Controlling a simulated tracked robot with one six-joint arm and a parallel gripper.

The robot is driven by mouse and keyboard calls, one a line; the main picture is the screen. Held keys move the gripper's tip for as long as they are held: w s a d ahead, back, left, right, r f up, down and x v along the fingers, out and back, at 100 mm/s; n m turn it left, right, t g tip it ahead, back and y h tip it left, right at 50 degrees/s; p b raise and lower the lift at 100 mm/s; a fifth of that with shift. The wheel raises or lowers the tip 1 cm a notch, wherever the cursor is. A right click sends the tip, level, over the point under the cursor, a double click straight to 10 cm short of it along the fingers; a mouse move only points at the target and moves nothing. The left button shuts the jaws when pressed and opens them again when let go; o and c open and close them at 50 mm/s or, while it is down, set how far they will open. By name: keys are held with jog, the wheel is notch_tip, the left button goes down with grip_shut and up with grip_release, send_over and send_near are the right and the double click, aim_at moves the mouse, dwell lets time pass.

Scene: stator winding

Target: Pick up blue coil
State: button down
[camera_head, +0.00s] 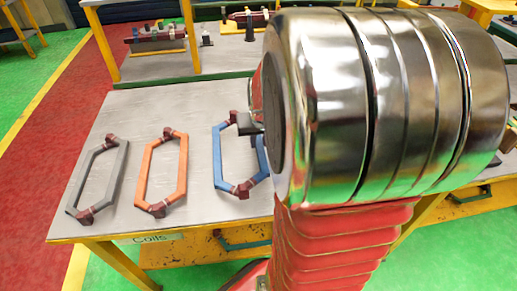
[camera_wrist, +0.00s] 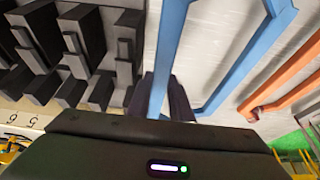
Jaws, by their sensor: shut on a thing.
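The blue coil (camera_head: 218,155) is a six-sided loop with dark reddish wrapped ends, at the right of the coil row in the head view. In the wrist view, one bar of the blue coil (camera_wrist: 170,45) runs down between the two dark fingers of my gripper (camera_wrist: 161,96). The gripper is shut on that bar. In the head view my gripper (camera_head: 249,123) shows only as a small dark piece at the coil's right side. My shiny arm joint hides the rest. I cannot tell whether the coil touches the table.
An orange coil (camera_head: 143,168) and a grey coil (camera_head: 122,168) lie to the left on the grey table (camera_head: 190,108). A table behind holds machine parts (camera_head: 157,40). Several dark blocky parts (camera_wrist: 75,45) stand at the left of the wrist view.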

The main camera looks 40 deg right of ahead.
notch_tip(320, 180, up, 6)
jog(key=shift+f, duration=0.2)
jog(key=shift+w, duration=0.1)
dwell(0.5)
